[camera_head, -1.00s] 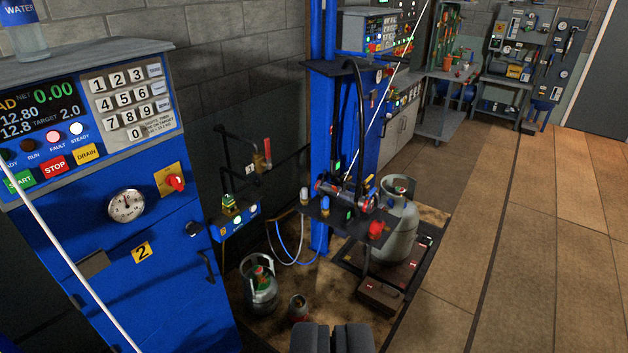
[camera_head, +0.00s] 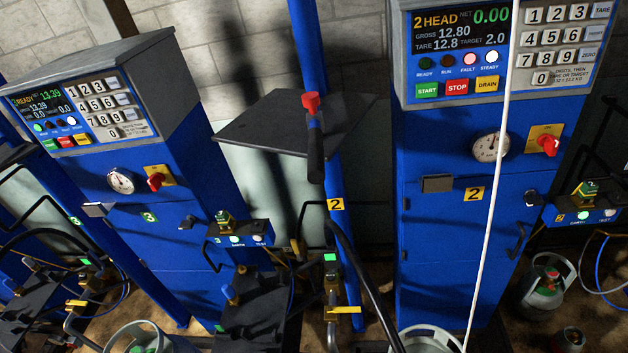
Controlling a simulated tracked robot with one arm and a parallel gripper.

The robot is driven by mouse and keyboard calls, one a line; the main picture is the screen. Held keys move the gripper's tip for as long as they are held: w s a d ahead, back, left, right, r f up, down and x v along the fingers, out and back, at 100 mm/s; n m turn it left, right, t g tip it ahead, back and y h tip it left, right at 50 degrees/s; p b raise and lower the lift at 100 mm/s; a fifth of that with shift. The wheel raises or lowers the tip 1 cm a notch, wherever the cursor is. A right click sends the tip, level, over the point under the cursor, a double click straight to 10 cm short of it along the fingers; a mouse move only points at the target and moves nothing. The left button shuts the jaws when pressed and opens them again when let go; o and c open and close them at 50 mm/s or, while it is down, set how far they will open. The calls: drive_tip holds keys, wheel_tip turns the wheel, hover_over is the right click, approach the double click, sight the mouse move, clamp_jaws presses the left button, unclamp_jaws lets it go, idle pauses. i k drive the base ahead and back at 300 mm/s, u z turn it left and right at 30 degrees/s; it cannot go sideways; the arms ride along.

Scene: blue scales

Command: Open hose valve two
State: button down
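A blue post with a yellow "2" label (camera_head: 336,204) stands in the middle of the view. Near its foot, a yellow lever handle (camera_head: 345,309) sits across an upright metal fitting beside a black hose (camera_head: 362,280). This may be the hose valve; whether it is open or shut I cannot tell. The blue cabinet of station 2 (camera_head: 440,260) stands to the right, with a red rotary knob (camera_head: 548,145) on a yellow plate. Its display reads "2 HEAD", and its pink fault and white steady lamps look lit. My gripper is not in view.
A dark shelf (camera_head: 260,125) with a red-topped black handle (camera_head: 313,135) is in the middle. The station 3 cabinet (camera_head: 140,220) is at left, with another yellow lever (camera_head: 76,302) below. Gas cylinders (camera_head: 428,340) stand at the bottom. A thin white line (camera_head: 490,200) crosses the view.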

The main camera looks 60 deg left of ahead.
sight(331, 310)
drive_tip(key=u, duration=0.5)
drive_tip(key=k, duration=0.75)
drive_tip(key=u, duration=0.55)
